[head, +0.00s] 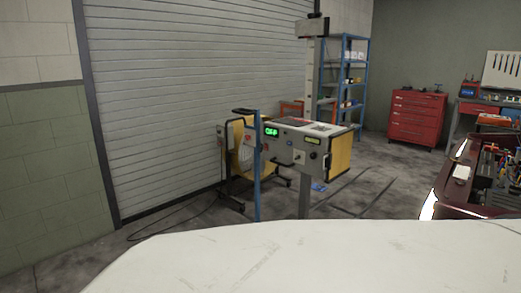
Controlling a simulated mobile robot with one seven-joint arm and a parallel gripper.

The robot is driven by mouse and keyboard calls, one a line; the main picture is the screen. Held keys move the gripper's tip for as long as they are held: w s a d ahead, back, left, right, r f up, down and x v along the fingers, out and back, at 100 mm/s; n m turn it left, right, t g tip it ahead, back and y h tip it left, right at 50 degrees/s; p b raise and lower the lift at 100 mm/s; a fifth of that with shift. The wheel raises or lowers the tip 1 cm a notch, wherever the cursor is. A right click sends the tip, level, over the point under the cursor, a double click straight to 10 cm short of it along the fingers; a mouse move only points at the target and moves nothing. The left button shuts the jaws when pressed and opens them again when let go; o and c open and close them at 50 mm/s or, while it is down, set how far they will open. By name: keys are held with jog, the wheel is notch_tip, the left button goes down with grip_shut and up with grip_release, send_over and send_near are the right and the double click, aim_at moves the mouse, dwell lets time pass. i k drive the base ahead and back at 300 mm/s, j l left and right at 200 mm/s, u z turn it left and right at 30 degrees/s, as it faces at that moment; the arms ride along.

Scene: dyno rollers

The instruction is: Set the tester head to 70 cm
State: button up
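The tester head (290,150) looks like a grey box with a yellow right side, held above the floor in the middle of the head view. A tall grey column (312,75) rises behind it. A green lit display (271,131) at its left seems to read OFF. A small yellowish display (312,141) on its front is too small to read. No height scale can be read, so I cannot tell the head's height. My gripper is not in view.
A blue post (257,185) and a wheeled yellow-and-grey unit (240,150) stand left of the head. A cable (175,228) lies on the floor. Blue shelves (355,75), a red tool cabinet (418,115) and a dark red car (450,195) are to the right.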

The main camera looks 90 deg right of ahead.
aim_at(279, 152)
jog(key=z, duration=2.9)
jog(key=i+j, duration=0.2)
jog(key=i, duration=0.3)
jog(key=i+j+z, duration=0.1)
jog(key=i, duration=0.4)
jog(key=i+j, duration=0.35)
jog(key=i, duration=0.15)
jog(key=i+j+z, duration=0.1)
jog(key=i+j, duration=0.15)
jog(key=i, duration=0.25)
jog(key=i+j, duration=0.25)
jog(key=i, duration=0.2)
